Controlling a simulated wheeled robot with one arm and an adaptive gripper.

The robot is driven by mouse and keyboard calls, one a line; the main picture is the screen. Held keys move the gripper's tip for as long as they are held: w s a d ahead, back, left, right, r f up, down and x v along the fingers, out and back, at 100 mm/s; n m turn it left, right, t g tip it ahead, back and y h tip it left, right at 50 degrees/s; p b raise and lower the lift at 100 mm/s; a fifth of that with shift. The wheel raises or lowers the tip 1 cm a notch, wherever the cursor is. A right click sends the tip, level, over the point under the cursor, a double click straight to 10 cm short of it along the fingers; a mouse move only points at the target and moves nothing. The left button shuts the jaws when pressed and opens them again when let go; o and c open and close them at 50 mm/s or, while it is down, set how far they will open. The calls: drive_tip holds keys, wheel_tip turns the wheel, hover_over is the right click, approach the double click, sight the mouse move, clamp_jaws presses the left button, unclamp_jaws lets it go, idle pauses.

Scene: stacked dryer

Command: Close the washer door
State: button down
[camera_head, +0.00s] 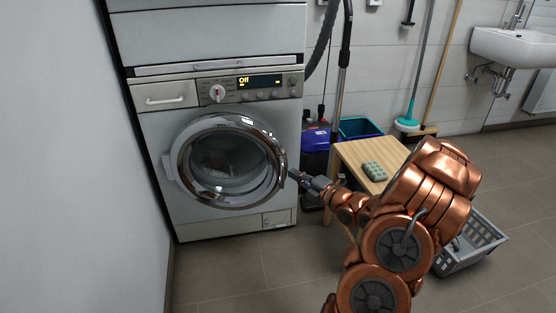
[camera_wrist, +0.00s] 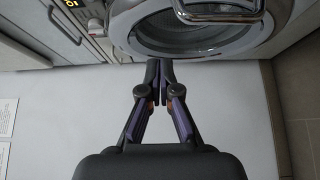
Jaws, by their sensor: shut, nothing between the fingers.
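The washer (camera_head: 155,135) has a round glass door (camera_head: 225,160) with a chrome ring, hinged on its left side. The door lies at or very near the washer front; I cannot tell whether it is fully latched. Its handle (camera_head: 282,162) is at the right edge of the ring. In the wrist view the door ring (camera_wrist: 205,48) and the chrome handle (camera_wrist: 218,16) show at the top. My gripper (camera_head: 292,174) is just right of the handle, shut and empty. Its fingertips (camera_wrist: 160,66) are together in the wrist view, below the door ring. I cannot tell whether they touch the door.
A wooden stool (camera_head: 352,153) with a green item (camera_head: 374,171) on it stands right of the washer, close behind my arm. A grey basket (camera_head: 475,245) is on the floor at right. A wall (camera_head: 70,150) bounds the left. The floor before the washer is clear.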

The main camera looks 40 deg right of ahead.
drive_tip(key=b, duration=0.2)
approach(271, 153)
drive_tip(key=w+a, duration=0.3)
drive_tip(key=w, duration=0.1)
drive_tip(key=shift+w+d, duration=0.85)
drive_tip(key=shift+w, duration=0.2)
